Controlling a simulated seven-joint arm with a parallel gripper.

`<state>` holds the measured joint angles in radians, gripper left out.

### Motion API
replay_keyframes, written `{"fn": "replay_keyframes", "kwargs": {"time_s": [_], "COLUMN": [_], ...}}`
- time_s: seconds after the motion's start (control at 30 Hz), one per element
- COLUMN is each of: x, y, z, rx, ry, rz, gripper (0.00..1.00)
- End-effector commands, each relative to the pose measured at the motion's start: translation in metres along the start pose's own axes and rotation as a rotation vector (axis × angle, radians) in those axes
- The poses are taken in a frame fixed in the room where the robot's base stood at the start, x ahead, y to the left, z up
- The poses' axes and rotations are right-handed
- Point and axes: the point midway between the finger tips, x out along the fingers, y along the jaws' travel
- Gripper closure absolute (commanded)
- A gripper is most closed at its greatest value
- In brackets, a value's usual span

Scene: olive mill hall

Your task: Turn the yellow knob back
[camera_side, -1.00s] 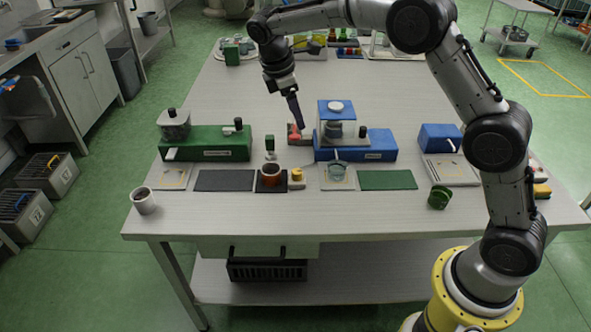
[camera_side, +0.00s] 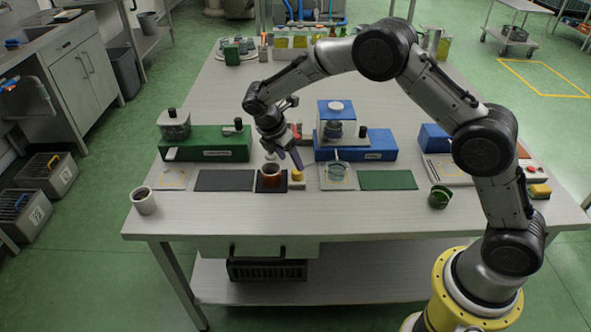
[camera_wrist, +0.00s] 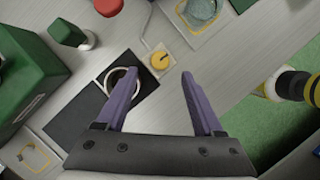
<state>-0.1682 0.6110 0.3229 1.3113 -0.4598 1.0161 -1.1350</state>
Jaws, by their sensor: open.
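The yellow knob (camera_side: 297,174) sits on a small pale base on the table, just right of the cup of brown liquid. In the wrist view the knob (camera_wrist: 160,60) is round, with a dark mark on its top. My gripper (camera_side: 286,162) is above and slightly behind it, pointing down. In the wrist view my gripper (camera_wrist: 160,76) is open, its two purple fingers apart. The knob shows just beyond the gap between the fingertips. Nothing is between the fingers, and I see no contact with the knob.
The cup (camera_side: 271,172) stands close left on a dark mat; a finger partly covers it in the wrist view. A glass dish (camera_side: 337,172) is close right. A green machine (camera_side: 207,147) and a blue machine (camera_side: 356,153) stand behind. A red knob (camera_wrist: 108,6) lies farther back.

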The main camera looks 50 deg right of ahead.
Motion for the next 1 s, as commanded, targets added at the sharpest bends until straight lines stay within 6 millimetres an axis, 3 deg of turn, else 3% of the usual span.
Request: {"fn": "replay_keyframes", "kwargs": {"time_s": [0.1, 0.3, 0.77, 1.0], "x": [0.024, 0.051, 0.062, 0.062], "y": [-0.001, 0.000, 0.000, 0.000], "z": [0.001, 0.000, 0.000, 0.000], "rx": [0.001, 0.000, 0.002, 0.001], "ry": [-0.001, -0.001, 0.000, 0.000], "rz": [-0.004, -0.002, 0.000, 0.000], "gripper": [0.31, 0.31, 0.31, 0.72]}}
